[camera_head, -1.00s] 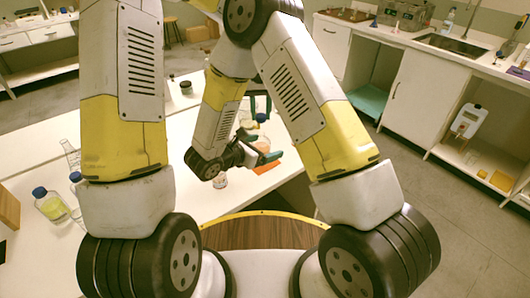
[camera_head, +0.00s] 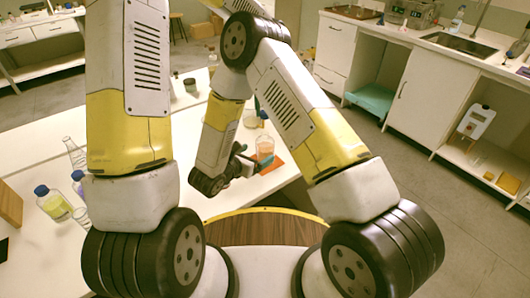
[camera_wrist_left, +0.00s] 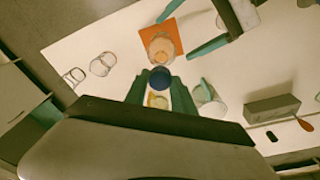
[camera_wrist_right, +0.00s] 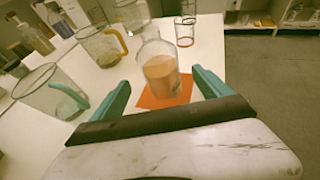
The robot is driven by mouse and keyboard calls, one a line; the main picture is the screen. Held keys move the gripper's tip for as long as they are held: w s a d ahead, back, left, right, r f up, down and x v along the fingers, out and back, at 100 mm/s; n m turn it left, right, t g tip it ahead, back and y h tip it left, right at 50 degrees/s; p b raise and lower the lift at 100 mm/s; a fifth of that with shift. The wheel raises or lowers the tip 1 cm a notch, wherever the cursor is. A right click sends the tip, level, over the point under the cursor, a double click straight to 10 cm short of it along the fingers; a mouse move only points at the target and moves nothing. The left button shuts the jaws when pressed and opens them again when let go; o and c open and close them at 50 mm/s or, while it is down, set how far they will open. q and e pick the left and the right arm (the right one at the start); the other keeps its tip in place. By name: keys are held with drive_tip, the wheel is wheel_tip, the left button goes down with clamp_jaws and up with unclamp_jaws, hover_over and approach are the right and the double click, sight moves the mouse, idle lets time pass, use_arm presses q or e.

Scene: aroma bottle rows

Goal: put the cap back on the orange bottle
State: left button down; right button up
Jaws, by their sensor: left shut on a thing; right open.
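The orange bottle (camera_wrist_right: 161,76), clear glass with orange liquid, stands upright and uncapped on an orange mat (camera_wrist_right: 150,102) in the right wrist view. It also shows in the head view (camera_head: 265,147) and left wrist view (camera_wrist_left: 162,46). My left gripper (camera_wrist_left: 160,83) is shut on a dark blue cap (camera_wrist_left: 160,77), apart from the bottle in that view; in the head view it is mostly hidden by my arm. My right gripper (camera_wrist_right: 161,88) is open and empty, its teal fingers to either side of the bottle in its wrist view; whether they touch it is unclear.
A handled glass jug (camera_wrist_right: 100,45) and another jug (camera_wrist_right: 50,92) stand left of the bottle in the right wrist view. A glass (camera_wrist_right: 185,32) stands behind it. Blue-capped bottles (camera_head: 52,203) stand at the table's left. A grey block (camera_wrist_left: 272,109) lies on the table.

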drive_tip(key=x, duration=0.9)
drive_tip(key=shift+w+d+f, duration=0.15)
drive_tip(key=shift+w+d, duration=0.1)
drive_tip(key=shift+w, duration=0.05)
drive_tip(key=shift+w+d, duration=0.1)
drive_tip(key=shift+d, duration=0.05)
use_arm(q)
drive_tip(key=shift+s+a, duration=0.1)
use_arm(e)
drive_tip(key=shift+d+f, duration=0.15)
clamp_jaws()
use_arm(q)
drive_tip(key=f, duration=0.4)
drive_tip(key=shift+s+a, duration=0.1)
drive_tip(key=shift+a, duration=0.25)
drive_tip(key=shift+f, duration=0.5)
